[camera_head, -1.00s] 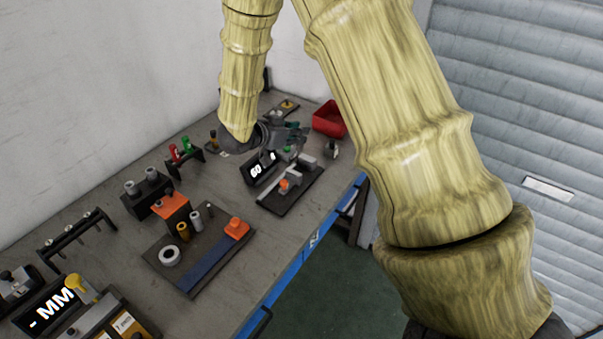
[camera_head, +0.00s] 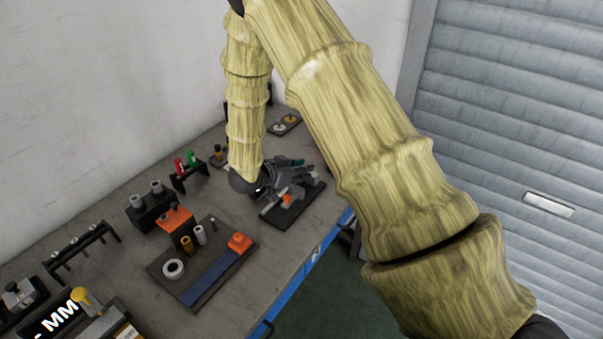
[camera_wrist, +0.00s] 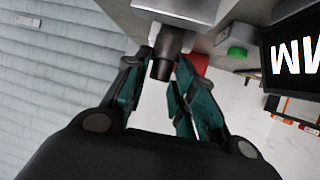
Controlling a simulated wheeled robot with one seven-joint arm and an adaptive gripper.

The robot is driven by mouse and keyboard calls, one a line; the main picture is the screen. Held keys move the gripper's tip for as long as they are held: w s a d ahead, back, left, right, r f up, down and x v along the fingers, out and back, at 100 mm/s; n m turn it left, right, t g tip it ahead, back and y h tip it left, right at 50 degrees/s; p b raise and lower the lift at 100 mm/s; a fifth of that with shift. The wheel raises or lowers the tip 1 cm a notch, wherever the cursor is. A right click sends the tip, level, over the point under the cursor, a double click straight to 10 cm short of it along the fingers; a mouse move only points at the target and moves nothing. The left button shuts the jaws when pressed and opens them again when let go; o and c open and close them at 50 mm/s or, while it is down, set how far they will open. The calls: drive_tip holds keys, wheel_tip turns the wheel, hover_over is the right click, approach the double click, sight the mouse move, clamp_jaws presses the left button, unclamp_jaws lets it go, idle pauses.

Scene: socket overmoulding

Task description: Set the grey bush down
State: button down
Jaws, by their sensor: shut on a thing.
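The grey bush (camera_wrist: 160,69) is a short dark grey cylinder in the wrist view, between the teal-padded fingers of my gripper (camera_wrist: 163,62). The fingers are shut on it. Its far end meets or overlaps a lighter grey metal block (camera_wrist: 180,8); I cannot tell whether they touch. In the head view my gripper (camera_head: 288,166) is over the dark fixture base (camera_head: 297,212) with an orange clamp (camera_head: 287,199). The bush cannot be made out there, as my arm and gripper cover that spot.
Racks stand along the wall side. In the wrist view a green button (camera_wrist: 238,51) and a lettered display (camera_wrist: 292,52) are close on the right.

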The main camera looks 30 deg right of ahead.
drive_tip(key=shift+f, duration=0.95)
drive_tip(key=shift+f, duration=0.15)
drive_tip(key=c, duration=1.2)
unclamp_jaws()
drive_tip(key=b+v, duration=0.3)
drive_tip(key=v, duration=0.9)
